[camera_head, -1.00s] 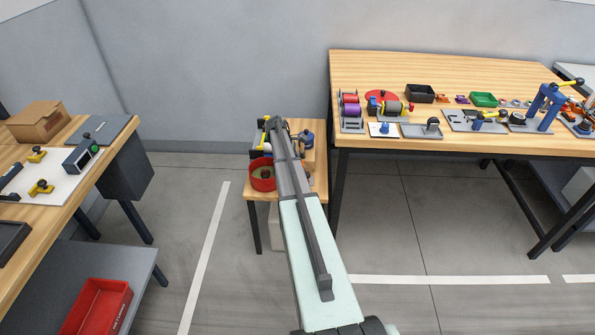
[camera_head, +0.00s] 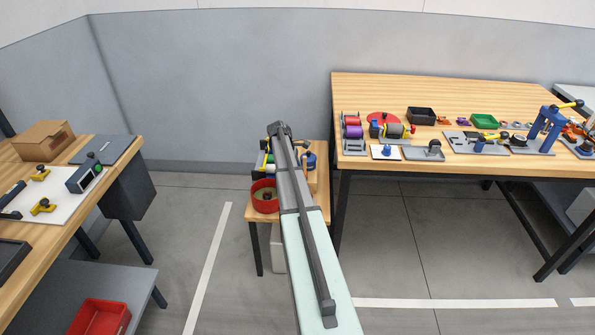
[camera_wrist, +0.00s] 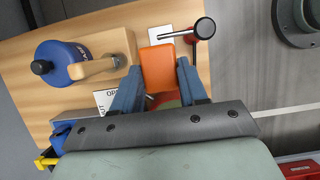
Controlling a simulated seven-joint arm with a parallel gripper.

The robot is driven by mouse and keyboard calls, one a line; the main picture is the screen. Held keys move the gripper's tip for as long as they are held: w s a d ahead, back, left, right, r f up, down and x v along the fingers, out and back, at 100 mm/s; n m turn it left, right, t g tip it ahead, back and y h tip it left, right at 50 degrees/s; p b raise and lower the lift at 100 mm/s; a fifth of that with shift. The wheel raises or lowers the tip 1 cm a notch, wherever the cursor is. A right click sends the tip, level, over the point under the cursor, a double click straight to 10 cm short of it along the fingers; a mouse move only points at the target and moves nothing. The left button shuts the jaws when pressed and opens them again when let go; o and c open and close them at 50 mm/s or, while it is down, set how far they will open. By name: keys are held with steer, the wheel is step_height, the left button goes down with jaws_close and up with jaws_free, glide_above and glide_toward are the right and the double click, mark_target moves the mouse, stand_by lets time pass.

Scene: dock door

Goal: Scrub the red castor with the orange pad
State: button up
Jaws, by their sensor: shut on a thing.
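My gripper (camera_wrist: 158,88) shows in the wrist view, its two blue fingers shut on the orange pad (camera_wrist: 157,68). The pad is held over the small wooden table (camera_wrist: 75,105). A red part (camera_wrist: 190,34) with a grey bar and black knob shows just beyond the pad, at its upper right. A little red and green also shows between the fingers, mostly hidden by the pad. I cannot tell which of these is the red castor, or whether the pad touches anything. In the head view my arm hides the gripper and pad.
On the small table are a blue round container (camera_wrist: 70,62) beside a wooden block (camera_wrist: 105,52), and a red bowl (camera_head: 264,204). A large wooden bench (camera_head: 400,90) with several fixtures stands right. Another bench (camera_head: 115,160) stands left.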

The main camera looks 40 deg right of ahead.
steer(key=c, duration=0.4)
